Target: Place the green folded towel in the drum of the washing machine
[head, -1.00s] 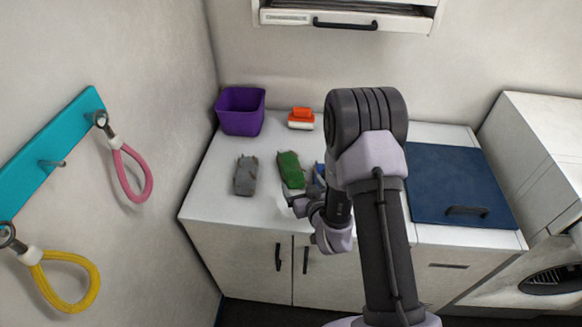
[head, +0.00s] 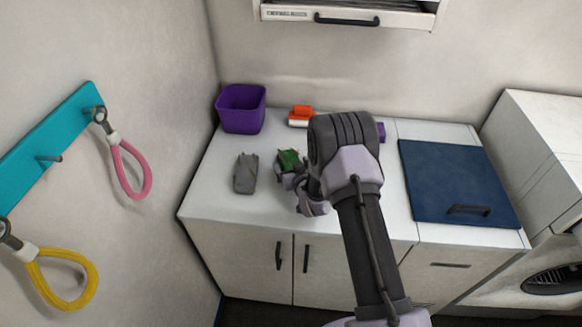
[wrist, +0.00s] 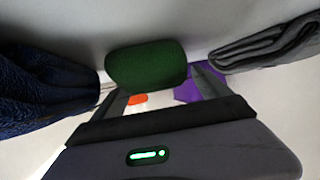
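The green folded towel (head: 289,159) lies on the white counter, partly hidden by my gripper (head: 287,181) in the head view. In the wrist view the green towel (wrist: 147,64) sits at the fingertips, between the two spread fingers of my gripper (wrist: 158,88). The gripper is open; I cannot tell whether the fingers touch the towel. The washing machine (head: 548,257) is at the right edge, with its dark round front (head: 553,280) partly cut off. The inside of the drum cannot be made out.
A grey towel (head: 246,173) lies left of the green one. A navy towel (wrist: 45,85) is on the other side, hidden by my arm in the head view. A purple bin (head: 241,108) and an orange-and-white item (head: 301,115) stand behind. A blue panel (head: 457,183) covers the counter's right part.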

